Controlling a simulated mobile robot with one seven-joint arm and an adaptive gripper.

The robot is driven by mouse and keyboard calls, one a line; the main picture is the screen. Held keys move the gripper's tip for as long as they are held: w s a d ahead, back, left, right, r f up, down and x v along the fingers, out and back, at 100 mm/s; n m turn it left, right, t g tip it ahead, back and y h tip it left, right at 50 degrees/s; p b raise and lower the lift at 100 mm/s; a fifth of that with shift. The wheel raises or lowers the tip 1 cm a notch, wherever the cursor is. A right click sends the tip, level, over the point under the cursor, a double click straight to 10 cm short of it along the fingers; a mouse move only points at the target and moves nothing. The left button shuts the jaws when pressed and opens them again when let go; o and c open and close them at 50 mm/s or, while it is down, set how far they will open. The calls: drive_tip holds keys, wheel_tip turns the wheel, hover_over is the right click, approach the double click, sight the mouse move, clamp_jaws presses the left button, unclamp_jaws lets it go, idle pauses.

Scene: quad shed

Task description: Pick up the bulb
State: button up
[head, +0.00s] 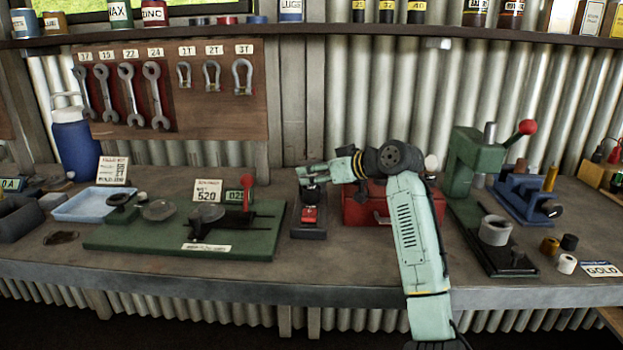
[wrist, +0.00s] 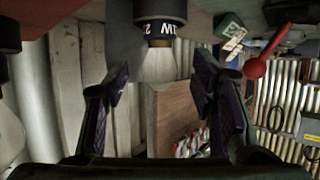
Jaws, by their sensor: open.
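The bulb (wrist: 158,66) shows in the wrist view as a pale, whitish glass end below a black collar with white lettering. It is at the top middle of that picture, between the two fingers of my gripper (wrist: 158,88). The fingers are apart, with a visible gap on each side of the bulb. In the head view my gripper (head: 312,181) is low over the bench, above a small dark stand with a red part (head: 309,216). I cannot make out the bulb clearly there.
A red box (head: 362,207) stands just right of the stand, behind my arm. A green plate with instruments (head: 150,237) lies to the left, and a green press (head: 472,160) stands to the right. In the wrist view a second pale, dark-collared thing (wrist: 9,112) shows at the left edge.

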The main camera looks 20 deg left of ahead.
drive_tip(key=shift+w+a+f, duration=0.1)
drive_tip(key=shift+a+f, duration=0.05)
drive_tip(key=shift+a, duration=0.1)
drive_tip(key=shift+c, duration=0.2)
clamp_jaws()
idle(0.3)
